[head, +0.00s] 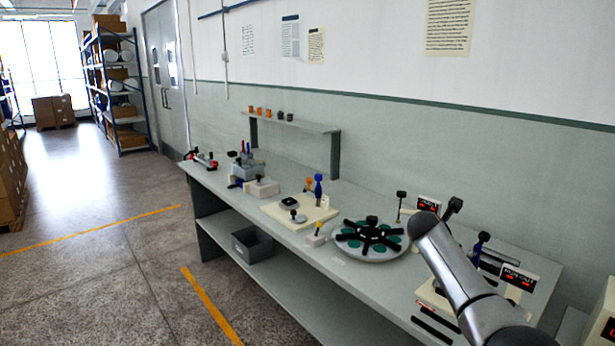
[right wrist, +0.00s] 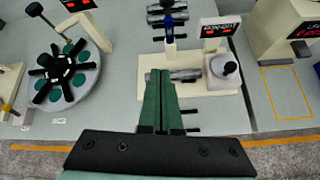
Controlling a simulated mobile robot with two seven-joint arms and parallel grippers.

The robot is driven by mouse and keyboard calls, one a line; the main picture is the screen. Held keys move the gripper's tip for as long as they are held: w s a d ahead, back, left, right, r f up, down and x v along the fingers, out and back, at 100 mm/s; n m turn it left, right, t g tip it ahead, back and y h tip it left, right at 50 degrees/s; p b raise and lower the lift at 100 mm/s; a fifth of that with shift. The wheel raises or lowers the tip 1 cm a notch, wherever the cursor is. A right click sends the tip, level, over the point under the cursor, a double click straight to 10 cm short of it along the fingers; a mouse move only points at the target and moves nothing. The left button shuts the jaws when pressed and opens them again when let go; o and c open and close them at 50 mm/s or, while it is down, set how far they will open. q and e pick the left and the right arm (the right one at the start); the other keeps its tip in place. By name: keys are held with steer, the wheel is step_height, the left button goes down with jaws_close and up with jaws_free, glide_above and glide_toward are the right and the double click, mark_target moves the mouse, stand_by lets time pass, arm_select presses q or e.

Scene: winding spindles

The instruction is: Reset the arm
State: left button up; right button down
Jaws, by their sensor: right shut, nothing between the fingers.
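My right arm (head: 455,265) reaches in from the lower right of the head view, over the right end of the workbench. Its gripper cannot be made out there. In the right wrist view my right gripper (right wrist: 160,76) has its green fingers together, shut and empty. The fingertips appear over a cream fixture (right wrist: 205,85) that carries a grey spindle and a black-knobbed part. Whether they touch it I cannot tell. My left gripper is in neither view.
A round plate (head: 372,254) with a black spider and green pads sits mid-bench; it also shows in the right wrist view (right wrist: 97,84). A display sign (right wrist: 222,27) stands behind the fixture. Several fixtures line the grey workbench (head: 345,270). A raised shelf (head: 300,125) runs along the wall.

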steer(key=s+a+f+m+g+y, duration=0.1)
steer(key=s+a+f+m, duration=0.25)
steer(key=s+f, duration=0.4)
steer(key=s+a+f+m+y, duration=0.2)
steer(key=s+f+m, duration=0.2)
steer(key=s+f, duration=0.3)
steer(key=s+a+f+m+g+y, duration=0.1)
steer(key=s+a+f+m, duration=0.2)
steer(key=s+f, duration=0.35)
steer(key=s+a+m+g+y, duration=0.15)
steer(key=s+m, duration=0.45)
steer(key=s, duration=0.9)
steer(key=s+a+m+y, duration=0.3)
steer(key=s+m, duration=0.3)
steer(key=s, duration=0.8)
steer(key=w+a+f+t+y, duration=0.1)
steer(key=w+a+f+t, duration=0.1)
steer(key=f, duration=0.3)
steer(key=w+a+f+t, duration=0.2)
steer(key=f+t, duration=0.1)
steer(key=f, duration=0.2)
steer(key=shift+w+a+f+n+y, duration=0.25)
steer(key=shift+w+f+n+y, duration=0.05)
steer(key=shift+w+n+y, duration=0.1)
